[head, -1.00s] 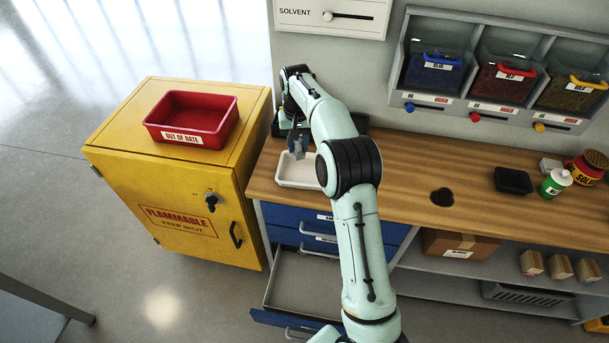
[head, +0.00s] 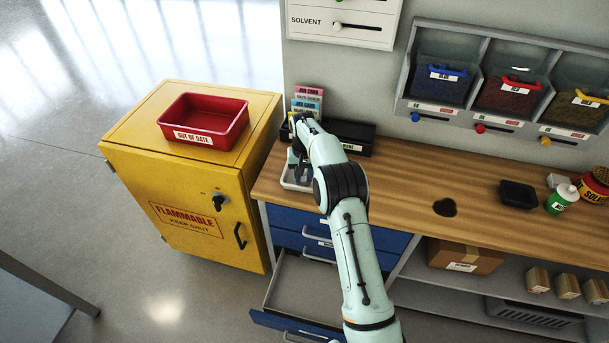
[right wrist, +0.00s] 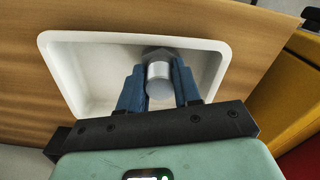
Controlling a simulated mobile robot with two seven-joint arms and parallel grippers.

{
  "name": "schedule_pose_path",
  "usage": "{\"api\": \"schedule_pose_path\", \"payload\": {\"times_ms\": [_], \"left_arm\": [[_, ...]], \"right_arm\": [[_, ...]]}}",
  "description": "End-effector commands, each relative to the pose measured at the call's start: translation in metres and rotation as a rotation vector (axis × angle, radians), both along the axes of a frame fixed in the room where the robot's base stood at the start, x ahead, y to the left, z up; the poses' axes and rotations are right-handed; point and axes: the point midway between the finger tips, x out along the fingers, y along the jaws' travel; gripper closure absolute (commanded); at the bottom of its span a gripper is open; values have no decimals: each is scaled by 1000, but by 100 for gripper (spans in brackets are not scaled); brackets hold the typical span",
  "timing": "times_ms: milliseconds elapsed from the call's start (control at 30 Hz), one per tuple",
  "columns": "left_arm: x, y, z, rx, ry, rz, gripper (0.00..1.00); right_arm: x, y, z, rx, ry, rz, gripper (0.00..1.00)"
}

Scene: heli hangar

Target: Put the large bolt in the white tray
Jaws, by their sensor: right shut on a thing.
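The white tray (head: 290,183) sits at the left end of the wooden bench; my right arm hides much of it in the head view. In the right wrist view the tray (right wrist: 75,85) lies under my right gripper (right wrist: 160,82). The right gripper is shut on the large bolt (right wrist: 158,70), a silver metal piece held between the blue fingers, over the tray's inside. I cannot tell whether the bolt touches the tray floor. In the head view the right gripper (head: 293,163) is small and partly hidden. My left gripper is not in view.
A yellow flammables cabinet (head: 180,225) with a red bin (head: 203,120) stands left of the bench. A black tray (head: 355,138) and cards (head: 308,98) are behind the arm. An open drawer (head: 315,285) juts out below. The bench's middle has a dark spot (head: 445,207).

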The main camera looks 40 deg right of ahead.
Motion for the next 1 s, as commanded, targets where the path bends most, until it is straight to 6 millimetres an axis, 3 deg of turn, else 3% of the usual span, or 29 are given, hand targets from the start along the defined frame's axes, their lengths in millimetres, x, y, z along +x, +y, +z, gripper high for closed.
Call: {"api": "schedule_pose_path", "payload": {"times_ms": [233,267,300,333,667,833,1000], "left_arm": [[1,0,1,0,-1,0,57],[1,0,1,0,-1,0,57],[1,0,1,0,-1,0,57],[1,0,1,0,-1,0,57],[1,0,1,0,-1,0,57],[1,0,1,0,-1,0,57],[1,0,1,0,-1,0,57]], "right_arm": [[1,0,-1,0,-2,1,100],[1,1,-2,1,-1,1,58],[1,1,-2,0,0,1,45],[1,1,-2,0,0,1,42],[1,0,1,0,-1,1,42],[1,0,24,-2,-5,1,42],[1,0,61,-2,-6,1,42]]}}
